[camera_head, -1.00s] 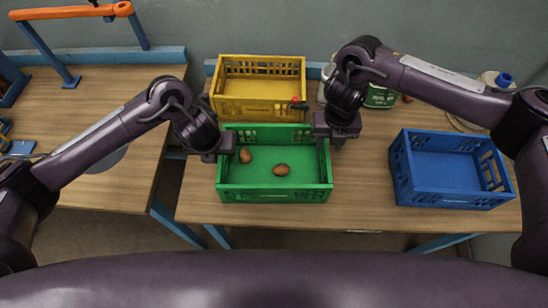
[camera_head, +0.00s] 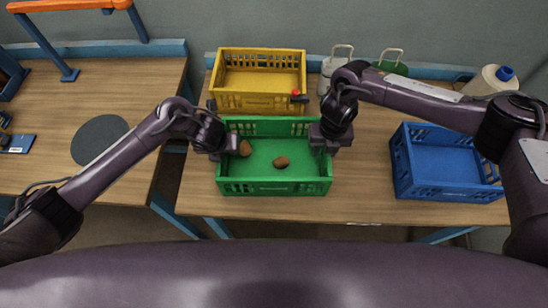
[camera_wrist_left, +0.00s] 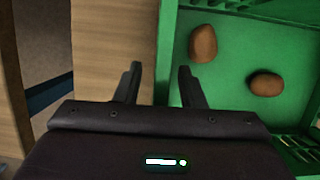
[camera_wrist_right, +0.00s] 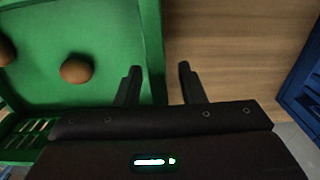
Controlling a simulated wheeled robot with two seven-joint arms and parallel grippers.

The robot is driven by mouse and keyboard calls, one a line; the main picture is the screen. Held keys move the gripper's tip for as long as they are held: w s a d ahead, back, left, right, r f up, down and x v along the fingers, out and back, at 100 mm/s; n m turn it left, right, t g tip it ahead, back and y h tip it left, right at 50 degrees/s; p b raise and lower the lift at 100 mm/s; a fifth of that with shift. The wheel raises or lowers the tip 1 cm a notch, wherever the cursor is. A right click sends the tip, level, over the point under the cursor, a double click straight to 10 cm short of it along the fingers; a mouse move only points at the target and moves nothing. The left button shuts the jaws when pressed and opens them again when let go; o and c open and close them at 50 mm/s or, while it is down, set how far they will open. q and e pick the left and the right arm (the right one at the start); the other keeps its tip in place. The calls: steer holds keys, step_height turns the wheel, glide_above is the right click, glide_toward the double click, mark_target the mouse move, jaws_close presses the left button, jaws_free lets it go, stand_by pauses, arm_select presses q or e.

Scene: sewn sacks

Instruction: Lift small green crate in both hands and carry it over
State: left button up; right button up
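The small green crate (camera_head: 274,188) stands on the wooden table in front of me. Two brown, rounded, potato-like objects (camera_head: 245,148) (camera_head: 281,162) lie on its floor. My left gripper (camera_wrist_left: 158,82) is open at the crate's left wall (camera_wrist_left: 166,50), one finger outside over the table and one inside. My right gripper (camera_wrist_right: 158,82) is open at the right wall (camera_wrist_right: 151,45), with one finger on each side of it. Both grippers point down. In the head view, the hands cover parts of the crate's side walls. I cannot tell whether the fingers touch the walls.
A yellow crate (camera_head: 258,102) stands just behind the green one. A blue crate (camera_head: 450,190) stands to the right, with bare table between. A second table (camera_head: 60,160) is at left, across a gap, with a grey disc (camera_head: 99,140).

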arm_select(q)
steer(key=shift+f, duration=0.2)
arm_select(e)
steer(key=shift+f, duration=0.2)
steer(key=shift+s, duration=0.1)
arm_select(q)
jaws_close()
arm_select(e)
jaws_close()
arm_select(q)
steer(key=shift+r, duration=0.1)
